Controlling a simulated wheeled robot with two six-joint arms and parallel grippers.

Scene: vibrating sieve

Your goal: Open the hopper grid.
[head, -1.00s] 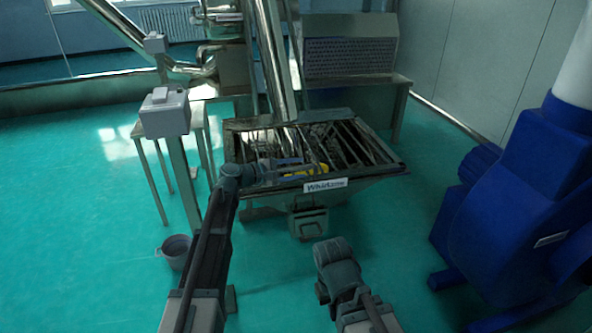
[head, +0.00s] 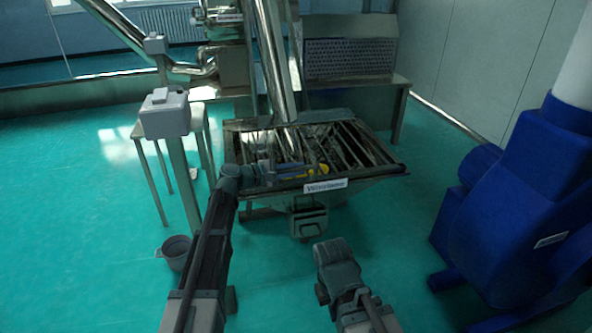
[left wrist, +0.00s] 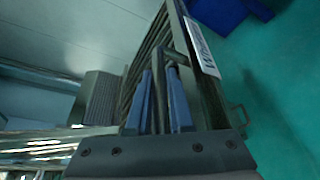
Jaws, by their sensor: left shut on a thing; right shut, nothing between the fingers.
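The hopper grid (head: 345,143) is a set of dark metal bars lying over the open-topped metal hopper (head: 360,184). It looks flat on the hopper. My left gripper (head: 312,170) reaches over the grid's near side. In the left wrist view its blue fingers (left wrist: 159,80) are shut on a dark bar-like handle (left wrist: 168,55) beside the grid bars (left wrist: 150,45). A yellow part (head: 321,170) shows near the fingertips in the head view. My right gripper (head: 333,262) is low in front of the hopper, shut and empty, with its fingertips hard to make out.
A grey box on a post (head: 165,113) and a metal table stand left of the hopper. A bucket (head: 176,251) is on the floor near my left arm. A large blue machine (head: 520,200) stands at right. A slanted metal pipe (head: 275,60) comes down over the grid.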

